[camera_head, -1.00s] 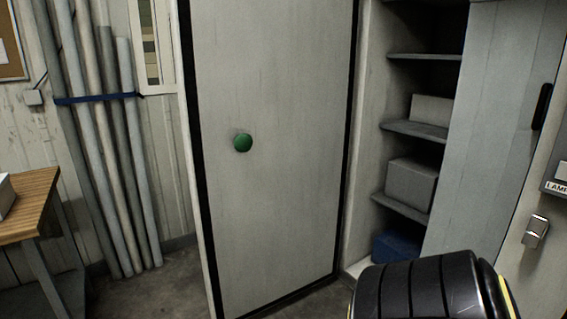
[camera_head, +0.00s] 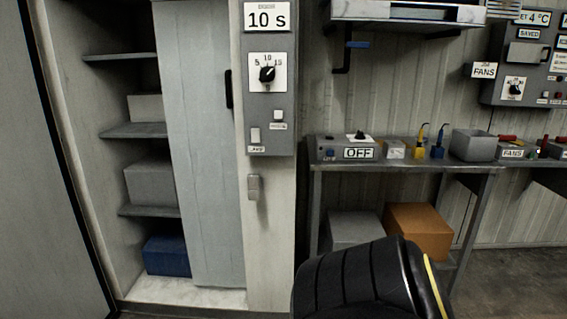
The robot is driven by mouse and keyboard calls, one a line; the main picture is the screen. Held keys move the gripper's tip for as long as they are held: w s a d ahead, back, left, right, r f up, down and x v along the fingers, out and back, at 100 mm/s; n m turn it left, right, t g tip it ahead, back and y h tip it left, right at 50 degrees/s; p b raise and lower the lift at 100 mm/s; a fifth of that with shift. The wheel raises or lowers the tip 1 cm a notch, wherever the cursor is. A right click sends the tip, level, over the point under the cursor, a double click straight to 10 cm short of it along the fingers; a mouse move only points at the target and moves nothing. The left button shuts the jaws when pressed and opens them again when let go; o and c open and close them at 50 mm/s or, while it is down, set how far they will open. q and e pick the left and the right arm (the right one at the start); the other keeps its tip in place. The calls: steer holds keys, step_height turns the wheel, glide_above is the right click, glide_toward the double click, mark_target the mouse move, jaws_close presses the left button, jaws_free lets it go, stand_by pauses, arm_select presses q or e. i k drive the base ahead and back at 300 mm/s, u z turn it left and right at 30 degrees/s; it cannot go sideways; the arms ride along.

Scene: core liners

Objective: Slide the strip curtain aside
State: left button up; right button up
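No strip curtain can be made out with certainty. A pale grey-blue upright panel (camera_head: 203,150) with a dark handle at its right edge covers the right part of a shelved cabinet. The left part of the cabinet is open. Neither of my grippers is in view. A black ribbed shape with a yellow edge stands at the bottom centre, probably part of my own arm.
The cabinet shelves (camera_head: 135,131) hold grey boxes and a blue bin (camera_head: 167,256). A grey control box (camera_head: 268,95) reading "10 s" is on the post. A workbench (camera_head: 400,166) with small devices stands at right; an orange box (camera_head: 418,230) sits below. Floor shows at lower right.

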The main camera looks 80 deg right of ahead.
mark_target(193, 37)
steer(key=z, duration=1.95)
